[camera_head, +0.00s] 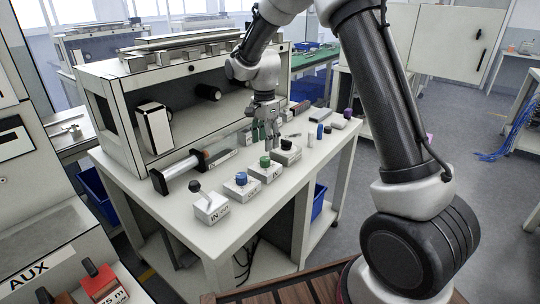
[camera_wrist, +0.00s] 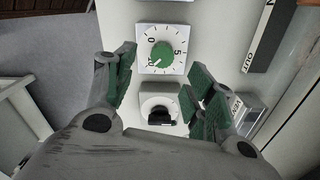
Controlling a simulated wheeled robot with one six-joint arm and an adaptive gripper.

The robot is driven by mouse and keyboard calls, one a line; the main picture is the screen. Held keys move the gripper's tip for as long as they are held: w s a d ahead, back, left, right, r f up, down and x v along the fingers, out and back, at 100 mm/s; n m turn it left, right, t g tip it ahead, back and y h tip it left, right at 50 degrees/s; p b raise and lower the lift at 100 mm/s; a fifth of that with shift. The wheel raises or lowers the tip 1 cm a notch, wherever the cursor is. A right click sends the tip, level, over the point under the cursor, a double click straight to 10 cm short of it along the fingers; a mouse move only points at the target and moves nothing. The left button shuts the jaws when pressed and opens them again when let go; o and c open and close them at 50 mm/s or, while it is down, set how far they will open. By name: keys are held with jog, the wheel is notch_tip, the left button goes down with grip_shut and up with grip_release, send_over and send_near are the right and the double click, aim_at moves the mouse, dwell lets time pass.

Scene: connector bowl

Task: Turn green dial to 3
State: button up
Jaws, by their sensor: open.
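The green dial (camera_wrist: 163,54) is a round knob on a white square plate with black tick marks. A 0 and a 5 are legible. A pale pointer mark sits at its lower-left edge in the wrist view; the exact reading is too small to tell. In the head view the green dial (camera_head: 265,161) is on a small white box in a row along the bench. My gripper (camera_head: 269,141) hangs above the bench, just behind the dial. In the wrist view my gripper (camera_wrist: 161,80) is open and empty, its green-padded fingers apart, with the dial beyond their tips.
A unit with a black knob (camera_wrist: 161,117) lies between my fingers' span in the wrist view. On the bench (camera_head: 190,229) stand a blue dial (camera_head: 241,178), a lever box (camera_head: 210,207) and a black-knobbed box (camera_head: 287,152). A horizontal cylinder (camera_head: 180,172) lies behind them.

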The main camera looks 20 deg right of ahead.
aim_at(265, 158)
jog(key=m, duration=0.2)
jog(key=shift+w+a+m, duration=0.1)
jog(key=shift+w+m, duration=0.1)
jog(key=shift+m, duration=0.1)
jog(key=shift+f, duration=0.2)
notch_tip(265, 158, down, 7)
jog(key=shift+f, duration=0.2)
jog(key=c, duration=1)
